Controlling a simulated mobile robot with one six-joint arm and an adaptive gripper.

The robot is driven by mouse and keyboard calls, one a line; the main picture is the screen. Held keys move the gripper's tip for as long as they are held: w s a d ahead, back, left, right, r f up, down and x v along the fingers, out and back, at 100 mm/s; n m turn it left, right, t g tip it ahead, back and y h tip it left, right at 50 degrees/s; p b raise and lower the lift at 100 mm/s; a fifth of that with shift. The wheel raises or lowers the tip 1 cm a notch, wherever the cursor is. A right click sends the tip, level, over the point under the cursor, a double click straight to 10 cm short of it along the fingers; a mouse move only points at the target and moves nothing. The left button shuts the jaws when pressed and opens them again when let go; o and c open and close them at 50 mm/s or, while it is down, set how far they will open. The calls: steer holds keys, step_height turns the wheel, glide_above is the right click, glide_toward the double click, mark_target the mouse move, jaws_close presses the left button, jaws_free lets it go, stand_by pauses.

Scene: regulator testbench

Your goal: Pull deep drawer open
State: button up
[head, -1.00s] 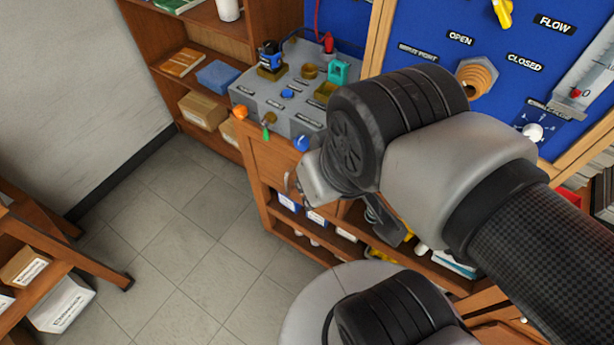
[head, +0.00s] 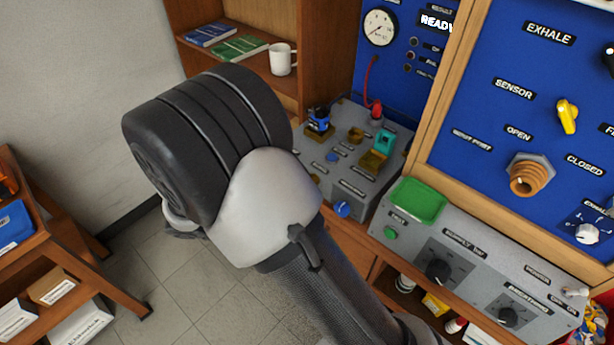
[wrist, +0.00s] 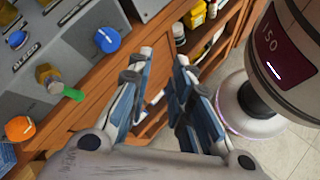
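A wooden drawer front (head: 350,252) sits below the grey console in the head view, largely hidden behind my arm. I cannot make out its handle. In the wrist view, a brown wooden front (wrist: 92,84) runs below the console, left of my fingers. I cannot tell whether any drawer is open. My gripper (wrist: 165,58) points at the wooden cabinet in the wrist view. Its two fingers are apart, with nothing seen between them. In the head view the fingers are hidden behind my wrist.
The grey console (head: 360,180) carries knobs and fittings; its orange knob (wrist: 19,128) and blue knob (wrist: 107,39) stick out near the wooden front. Open shelves with bottles (wrist: 195,15) lie beyond my fingers. A wooden rack (head: 75,250) stands at left. Floor (head: 185,275) shows between.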

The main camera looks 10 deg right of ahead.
steer(key=s+a+f+n+t+h+p, duration=0.1)
steer(key=s+a+f+n+t, duration=0.1)
steer(key=f+n+t, duration=0.8)
steer(key=s+a+f+n+t+p, duration=0.1)
steer(key=a+f+n+t+p, duration=0.3)
steer(key=f, duration=0.9)
steer(key=shift+n+g, duration=0.3)
steer(key=shift+n, duration=0.3)
steer(key=b+x, duration=0.1)
steer(key=x, duration=0.5)
steer(key=s+d+b+x, duration=0.1)
steer(key=x, duration=0.5)
steer(key=b+x, duration=0.2)
steer(key=x, duration=0.4)
steer(key=shift+d+r, duration=0.1)
steer(key=shift+d, duration=0.25)
steer(key=shift+c, duration=0.4)
jaws_close()
